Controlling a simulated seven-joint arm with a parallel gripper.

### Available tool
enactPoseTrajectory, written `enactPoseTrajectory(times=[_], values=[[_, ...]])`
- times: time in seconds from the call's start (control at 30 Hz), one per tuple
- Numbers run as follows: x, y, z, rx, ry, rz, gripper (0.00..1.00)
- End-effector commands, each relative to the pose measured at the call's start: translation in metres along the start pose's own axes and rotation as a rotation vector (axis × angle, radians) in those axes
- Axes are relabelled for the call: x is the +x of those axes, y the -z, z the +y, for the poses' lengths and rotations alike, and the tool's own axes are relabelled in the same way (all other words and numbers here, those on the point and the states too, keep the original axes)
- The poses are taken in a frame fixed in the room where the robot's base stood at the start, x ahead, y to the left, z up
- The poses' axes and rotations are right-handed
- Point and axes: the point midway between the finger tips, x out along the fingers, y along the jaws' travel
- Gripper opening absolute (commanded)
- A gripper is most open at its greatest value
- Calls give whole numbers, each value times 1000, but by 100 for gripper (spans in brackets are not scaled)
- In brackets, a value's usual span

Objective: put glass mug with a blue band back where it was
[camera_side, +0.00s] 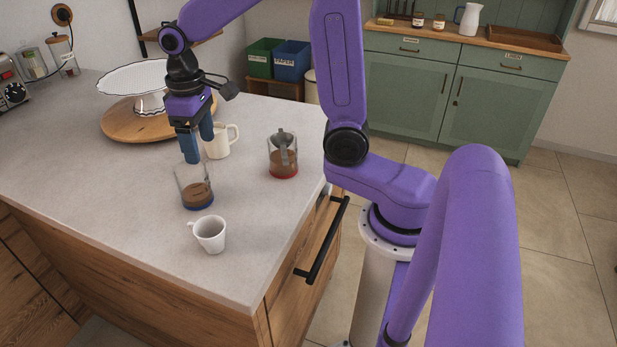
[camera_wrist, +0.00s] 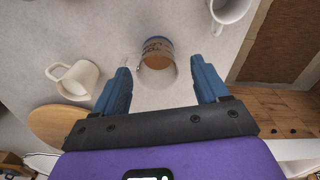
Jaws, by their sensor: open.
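The glass mug with a blue band (camera_side: 196,190) stands upright on the counter, with brown contents low in it. My gripper (camera_side: 199,150) is open and points down above and behind it; one finger overlaps the mug's rim in the side view. In the wrist view the glass mug (camera_wrist: 157,56) shows between and just beyond the two spread fingertips (camera_wrist: 160,66). No finger is clearly closed on it, and I cannot tell whether one touches it.
A white mug (camera_side: 210,235) stands in front. A cream mug (camera_side: 221,143) is behind my gripper. A glass mug with a red band (camera_side: 283,160) stands to the right. A white cake stand (camera_side: 150,102) sits on a round wooden board (camera_side: 125,127). The counter's front left (camera_side: 110,200) is clear.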

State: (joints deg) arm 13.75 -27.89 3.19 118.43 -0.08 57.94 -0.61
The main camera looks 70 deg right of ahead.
Motion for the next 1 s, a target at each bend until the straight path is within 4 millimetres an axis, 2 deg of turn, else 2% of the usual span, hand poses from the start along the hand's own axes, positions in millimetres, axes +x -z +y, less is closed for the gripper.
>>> enactPoseTrajectory(times=[0.2,0.5,0.8,1.0], values=[[1,-38,-32,-180,2,6,74],[5,-103,-62,-423,7,13,74],[12,-178,-76,-664,13,18,74],[17,-217,-77,-786,17,20,74]])
